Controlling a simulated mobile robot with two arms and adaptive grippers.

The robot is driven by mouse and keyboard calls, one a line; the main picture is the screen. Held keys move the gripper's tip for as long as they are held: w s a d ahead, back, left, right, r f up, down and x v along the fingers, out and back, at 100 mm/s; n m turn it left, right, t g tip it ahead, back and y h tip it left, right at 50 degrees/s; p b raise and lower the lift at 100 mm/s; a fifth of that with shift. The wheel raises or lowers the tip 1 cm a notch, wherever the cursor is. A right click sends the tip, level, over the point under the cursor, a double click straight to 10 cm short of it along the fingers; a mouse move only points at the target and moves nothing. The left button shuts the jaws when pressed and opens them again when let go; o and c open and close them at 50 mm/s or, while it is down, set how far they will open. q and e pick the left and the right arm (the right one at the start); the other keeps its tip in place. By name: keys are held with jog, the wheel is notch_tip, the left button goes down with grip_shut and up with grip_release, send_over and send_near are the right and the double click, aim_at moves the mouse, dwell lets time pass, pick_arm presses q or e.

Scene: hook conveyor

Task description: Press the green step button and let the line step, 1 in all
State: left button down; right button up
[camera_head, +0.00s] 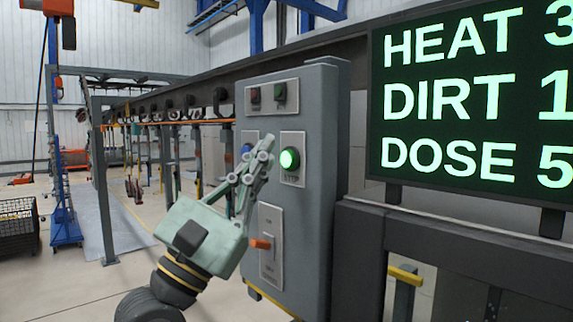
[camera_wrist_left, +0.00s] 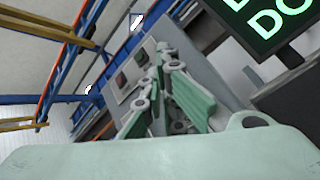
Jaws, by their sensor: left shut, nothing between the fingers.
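The green step button (camera_head: 290,159) is lit bright green on its plate on the front of the grey control box (camera_head: 310,220). My left gripper (camera_head: 265,150) is shut and empty. Its fingertips are just left of the green button in the head view; I cannot tell whether they touch the panel. A blue button (camera_head: 246,150) is partly hidden behind the fingers. In the left wrist view the shut fingers (camera_wrist_left: 160,65) point toward the control box (camera_wrist_left: 175,42), and the green button is hidden. My right gripper is not in view.
An orange-handled switch (camera_head: 260,244) sits below on the box, with small red and green indicators (camera_head: 266,94) above. A display (camera_head: 480,100) reads HEAT 3, DIRT 1, DOSE 5. The overhead conveyor with hooks (camera_head: 165,105) runs back left.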

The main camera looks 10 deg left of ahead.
aim_at(288, 159)
pick_arm(q)
jog(key=shift+w+d+r, duration=0.1)
jog(key=shift+w+d, duration=0.3)
jog(key=shift+w, duration=0.1)
dwell(1.0)
jog(key=shift+w+d+p, duration=0.25)
jog(key=shift+w+p, duration=0.05)
jog(key=shift+w, duration=0.05)
